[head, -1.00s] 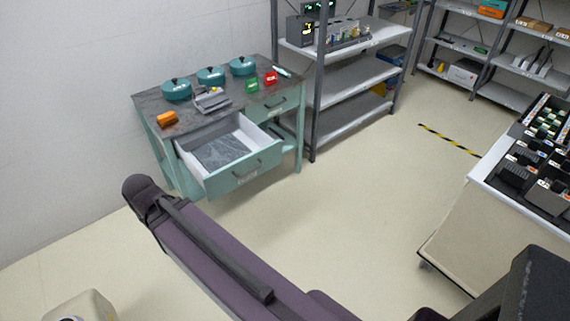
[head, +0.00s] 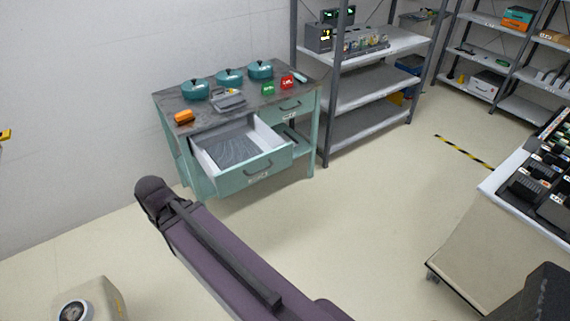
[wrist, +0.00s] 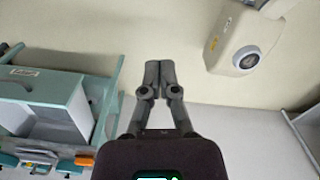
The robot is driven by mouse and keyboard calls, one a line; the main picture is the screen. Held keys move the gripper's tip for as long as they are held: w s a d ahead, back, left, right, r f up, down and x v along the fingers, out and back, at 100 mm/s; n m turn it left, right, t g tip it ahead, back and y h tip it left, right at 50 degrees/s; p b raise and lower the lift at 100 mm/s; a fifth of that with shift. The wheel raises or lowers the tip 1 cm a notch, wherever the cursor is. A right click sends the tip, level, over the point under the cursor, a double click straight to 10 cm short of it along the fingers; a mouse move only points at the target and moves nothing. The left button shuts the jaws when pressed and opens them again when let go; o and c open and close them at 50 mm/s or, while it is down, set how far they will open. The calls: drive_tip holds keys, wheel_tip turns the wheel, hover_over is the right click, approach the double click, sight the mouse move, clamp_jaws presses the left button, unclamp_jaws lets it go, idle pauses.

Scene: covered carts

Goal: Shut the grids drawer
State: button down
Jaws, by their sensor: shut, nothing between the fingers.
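A pale green drawer (head: 256,173) stands pulled out of the green table (head: 158,110) in the head view. It has a dark handle, white sides and a grey bottom; its front label is too small to read. A second drawer (head: 291,108) to its right is shut. The open drawer also shows at the left of the wrist view (wrist: 50,108), seen upside down. My gripper (wrist: 160,68) is shut and empty in the wrist view, to the right of the drawer and apart from it. The head view shows my arm but not my gripper.
Teal pots (head: 229,77), an orange item (head: 184,117) and small red and green boxes lie on the table. A grey shelf rack (head: 375,95) stands right of it. A beige rounded object (head: 95,299) is at lower left.

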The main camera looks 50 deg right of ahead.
sight(279, 160)
drive_tip(key=w+d+f+m+t+y+b, duration=0.35)
drive_tip(key=w+d+f+b, duration=0.35)
drive_tip(key=f+b, duration=0.3)
drive_tip(key=w+d+f+m+t+y+b, duration=0.1)
drive_tip(key=w+d+f+m+t+b, duration=0.15)
drive_tip(key=d+b, duration=0.4)
drive_tip(key=w+d+f+m+t+y+b, duration=0.1)
drive_tip(key=w+d+f+m+t+b, duration=0.15)
drive_tip(key=d+b, duration=0.4)
drive_tip(key=s+d+f+m+t+h+b, duration=0.2)
drive_tip(key=s+d+m+t+h+b, duration=0.1)
drive_tip(key=d, duration=0.9)
drive_tip(key=s+d+f+m+t+h+b, duration=0.2)
drive_tip(key=s+d+m+b, duration=0.3)
drive_tip(key=d+b, duration=0.3)
drive_tip(key=s+d+f+m+t+h+b, duration=0.2)
drive_tip(key=s+d+m+t+h+b, duration=0.2)
drive_tip(key=d, duration=1.2)
drive_tip(key=shift+s+d+f+b, duration=0.2)
drive_tip(key=shift+s+d+b, duration=0.15)
drive_tip(key=shift+b, duration=0.6)
drive_tip(key=shift+w+h, duration=0.15)
drive_tip(key=shift+h, duration=0.1)
drive_tip(key=x, duration=1.4)
drive_tip(key=shift+d, duration=0.1)
